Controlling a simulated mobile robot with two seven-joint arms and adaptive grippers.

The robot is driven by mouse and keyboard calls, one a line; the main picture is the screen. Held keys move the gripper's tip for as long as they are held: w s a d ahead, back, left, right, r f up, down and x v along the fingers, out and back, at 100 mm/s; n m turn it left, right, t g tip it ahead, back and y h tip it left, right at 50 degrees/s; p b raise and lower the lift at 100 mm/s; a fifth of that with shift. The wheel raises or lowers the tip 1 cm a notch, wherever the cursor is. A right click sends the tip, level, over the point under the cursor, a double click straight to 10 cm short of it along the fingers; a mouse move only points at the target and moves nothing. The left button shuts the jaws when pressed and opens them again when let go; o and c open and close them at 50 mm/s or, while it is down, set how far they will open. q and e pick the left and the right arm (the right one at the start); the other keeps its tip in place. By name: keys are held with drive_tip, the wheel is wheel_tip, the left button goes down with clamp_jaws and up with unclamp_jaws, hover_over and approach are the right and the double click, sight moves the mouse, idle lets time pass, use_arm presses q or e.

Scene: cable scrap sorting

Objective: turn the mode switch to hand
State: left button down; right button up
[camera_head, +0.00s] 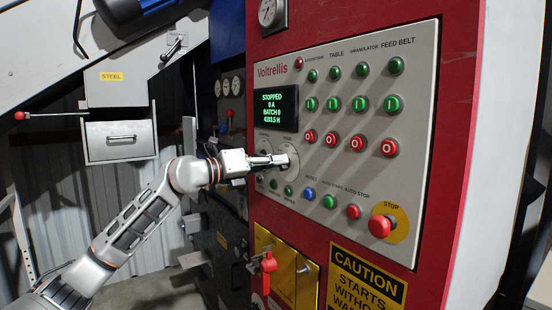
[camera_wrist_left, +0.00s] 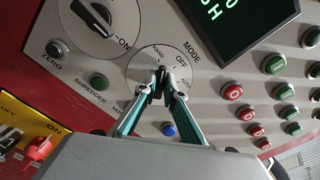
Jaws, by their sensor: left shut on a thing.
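The mode switch is a black knob (camera_wrist_left: 158,82) on a round pale dial plate (camera_wrist_left: 146,62) marked MODE, with HAND and OFF legible in the left wrist view. In the head view the dial plate (camera_head: 289,144) is at the left side of the grey control panel, partly covered by my gripper. My left gripper (camera_head: 281,160) reaches in from the left. In the left wrist view its fingertips (camera_wrist_left: 160,92) are closed around the knob. The fingers hide much of the knob, so I cannot tell its exact setting. My right gripper is in neither view.
A second rotary switch (camera_wrist_left: 97,18) with an ON mark sits beside the mode dial. The display (camera_head: 274,108) reads STOPPED. Green and red buttons fill the panel's right, with a red stop button (camera_head: 380,226) low down. A red handle (camera_head: 268,263) juts out below the panel.

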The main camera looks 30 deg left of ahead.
use_arm(q)
drive_tip(key=shift+f+n+p, duration=0.1)
drive_tip(key=shift+n+p, duration=0.55)
drive_tip(key=shift+n, duration=0.75)
drive_tip(key=c, duration=2.2)
unclamp_jaws()
drive_tip(key=shift+o, duration=0.5)
drive_tip(key=shift+s+a, duration=0.1)
drive_tip(key=v, duration=1.1)
drive_tip(key=shift+s+a, duration=0.15)
drive_tip(key=shift+s, duration=0.2)
